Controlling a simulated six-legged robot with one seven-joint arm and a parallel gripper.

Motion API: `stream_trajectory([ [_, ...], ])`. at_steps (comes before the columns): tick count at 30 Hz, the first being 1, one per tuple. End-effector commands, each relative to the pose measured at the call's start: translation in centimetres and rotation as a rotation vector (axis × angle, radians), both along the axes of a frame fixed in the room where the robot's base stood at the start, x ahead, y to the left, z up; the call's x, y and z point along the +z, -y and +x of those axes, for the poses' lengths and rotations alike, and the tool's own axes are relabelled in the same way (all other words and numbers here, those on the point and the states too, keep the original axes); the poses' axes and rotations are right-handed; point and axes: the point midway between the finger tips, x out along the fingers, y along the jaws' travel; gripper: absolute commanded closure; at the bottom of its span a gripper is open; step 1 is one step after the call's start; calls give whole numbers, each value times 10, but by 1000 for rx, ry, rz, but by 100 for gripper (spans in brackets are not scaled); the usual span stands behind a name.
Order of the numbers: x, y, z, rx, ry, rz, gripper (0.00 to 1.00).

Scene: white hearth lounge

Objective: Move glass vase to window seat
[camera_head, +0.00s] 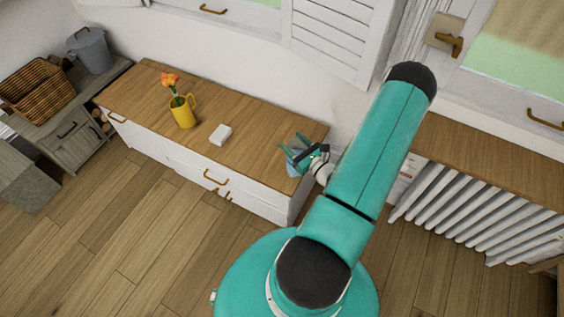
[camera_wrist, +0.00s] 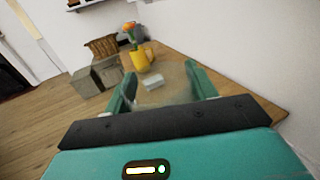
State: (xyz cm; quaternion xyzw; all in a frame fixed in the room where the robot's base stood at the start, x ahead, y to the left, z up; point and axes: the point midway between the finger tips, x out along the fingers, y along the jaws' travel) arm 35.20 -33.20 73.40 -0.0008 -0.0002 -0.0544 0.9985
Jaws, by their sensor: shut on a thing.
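The glass vase (camera_head: 292,166) is a clear, bluish vessel at the right end of a long wooden-topped white cabinet (camera_head: 255,135). My gripper (camera_head: 299,152) is shut on it, with the fingers on either side. In the wrist view the see-through vase (camera_wrist: 165,92) shows between the two teal fingers of my gripper (camera_wrist: 163,90). Its lower part is hidden there, and I cannot tell whether its base touches the cabinet top. No surface is plainly marked as the window seat; a wooden ledge (camera_head: 490,155) runs under the window at the right, above a radiator.
A yellow mug (camera_head: 183,112) with orange flowers and a small white box (camera_head: 221,134) stand on the cabinet top. A white radiator (camera_head: 480,220) is under the ledge. A wicker basket (camera_head: 38,90) and grey bucket (camera_head: 90,50) are far left. The wooden floor in front is clear.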

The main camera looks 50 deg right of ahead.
Motion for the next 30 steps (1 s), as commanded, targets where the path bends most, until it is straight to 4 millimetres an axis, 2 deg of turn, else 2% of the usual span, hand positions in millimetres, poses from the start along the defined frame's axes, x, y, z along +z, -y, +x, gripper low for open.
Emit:
stream_trajectory([
  [4,0,7,-9,-1,2,0,100],
  [8,-4,11,-1,1,3,-1,100],
  [14,-19,20,30,1,4,-1,100],
  [21,-40,35,76,1,4,-1,100],
  [30,-86,47,112,-1,3,0,100],
])
